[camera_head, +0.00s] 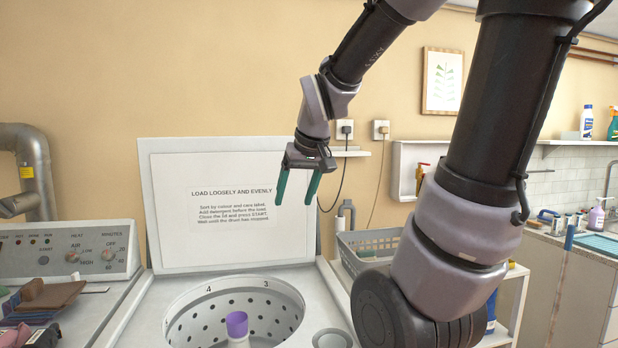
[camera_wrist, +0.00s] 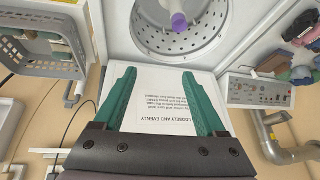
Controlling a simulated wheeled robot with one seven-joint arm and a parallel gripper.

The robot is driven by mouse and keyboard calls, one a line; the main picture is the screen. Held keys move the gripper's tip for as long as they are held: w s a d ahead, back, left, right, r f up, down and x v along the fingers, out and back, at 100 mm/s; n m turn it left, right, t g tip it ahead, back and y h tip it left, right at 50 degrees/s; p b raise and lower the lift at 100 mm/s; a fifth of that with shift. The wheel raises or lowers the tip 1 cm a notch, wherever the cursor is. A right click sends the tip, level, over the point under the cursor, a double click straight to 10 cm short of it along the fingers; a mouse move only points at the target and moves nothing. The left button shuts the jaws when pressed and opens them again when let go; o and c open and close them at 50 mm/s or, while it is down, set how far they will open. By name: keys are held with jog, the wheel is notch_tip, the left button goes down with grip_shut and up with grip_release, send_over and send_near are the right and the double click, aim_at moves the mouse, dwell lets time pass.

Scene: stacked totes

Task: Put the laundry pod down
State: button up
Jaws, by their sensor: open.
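My gripper (camera_head: 294,188) is open, with its two green fingers apart and pointing down, in front of the raised washer lid (camera_head: 232,235). In the wrist view nothing lies between the fingers of my gripper (camera_wrist: 158,82). I cannot make out a laundry pod in either view. The open washer drum (camera_head: 197,322) is below and to the left of my gripper, and a purple-topped post (camera_head: 237,325) stands in its middle. The drum (camera_wrist: 147,38) and the post's purple top (camera_wrist: 179,21) also show in the wrist view. Part of the drum floor is hidden.
A control panel (camera_head: 70,252) and folded cloths (camera_head: 48,296) are at the left. A grey basket (camera_head: 368,245) stands on a white shelf unit right of the washer, partly behind my arm. A sink counter (camera_head: 590,245) is at the far right.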

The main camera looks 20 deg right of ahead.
jog(key=s+r+m+t+y, duration=0.1)
jog(key=s+r+m, duration=0.2)
jog(key=s, duration=0.6)
notch_tip(320, 180, up, 2)
jog(key=shift+a+r+m, duration=0.1)
jog(key=shift+a+m, duration=0.2)
jog(key=shift+a, duration=0.05)
